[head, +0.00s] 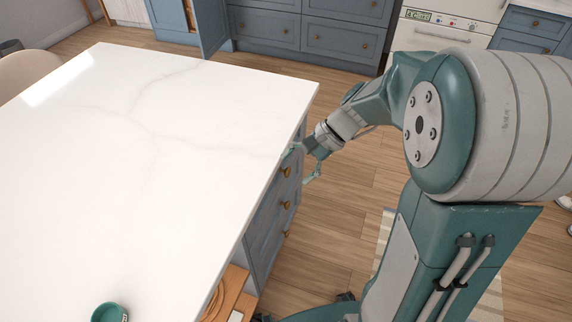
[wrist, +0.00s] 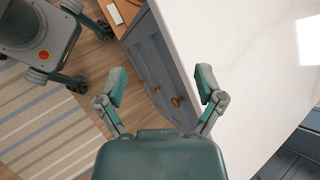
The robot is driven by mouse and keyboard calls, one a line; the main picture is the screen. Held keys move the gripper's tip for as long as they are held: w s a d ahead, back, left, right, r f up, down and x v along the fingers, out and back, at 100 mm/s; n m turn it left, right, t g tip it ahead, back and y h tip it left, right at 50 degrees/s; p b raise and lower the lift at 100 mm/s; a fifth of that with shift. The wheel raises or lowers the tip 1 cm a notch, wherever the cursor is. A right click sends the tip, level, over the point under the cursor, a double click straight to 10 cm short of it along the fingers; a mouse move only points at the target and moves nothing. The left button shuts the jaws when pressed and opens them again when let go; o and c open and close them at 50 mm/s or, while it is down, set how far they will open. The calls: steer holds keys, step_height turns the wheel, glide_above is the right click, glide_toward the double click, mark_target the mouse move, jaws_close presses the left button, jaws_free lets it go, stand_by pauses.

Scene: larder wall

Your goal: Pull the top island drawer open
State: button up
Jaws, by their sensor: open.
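The island (head: 150,130) has a white marble top and a blue drawer front on its right side. The top drawer (head: 276,187) looks flush with the front, with a round brass knob (head: 287,171) just under the countertop edge. My gripper (head: 303,166) is open and empty, close beside this knob. In the wrist view, the spread fingers of my gripper (wrist: 161,84) frame the drawer front, and the top knob (wrist: 177,102) shows between them, nearer the right finger. I see no contact with the knob; the exact gap is unclear.
Lower drawers with brass knobs (head: 287,205) sit below. The countertop edge overhangs close to my gripper. An open wooden shelf (head: 236,287) is at the near end. A striped rug (wrist: 45,120) lies on the wooden floor. Blue cabinets (head: 345,38) stand at the back.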

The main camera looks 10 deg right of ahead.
steer(key=w+d+f+m+y, duration=0.1)
steer(key=w+f+m+y, duration=0.2)
steer(key=w+f+m, duration=0.15)
steer(key=m+t+y, duration=0.4)
steer(key=m+t, duration=0.6)
steer(key=m, duration=0.3)
glide_toward(288, 172)
steer(key=x, duration=0.3)
steer(key=f+x, duration=0.1)
steer(key=x, duration=0.3)
steer(key=w+x, duration=0.1)
steer(key=x, duration=0.2)
steer(key=shift+w+d+f, duration=0.1)
steer(key=shift+f, duration=0.25)
steer(key=shift+c, duration=0.4)
steer(key=shift+d, duration=0.1)
jaws_close()
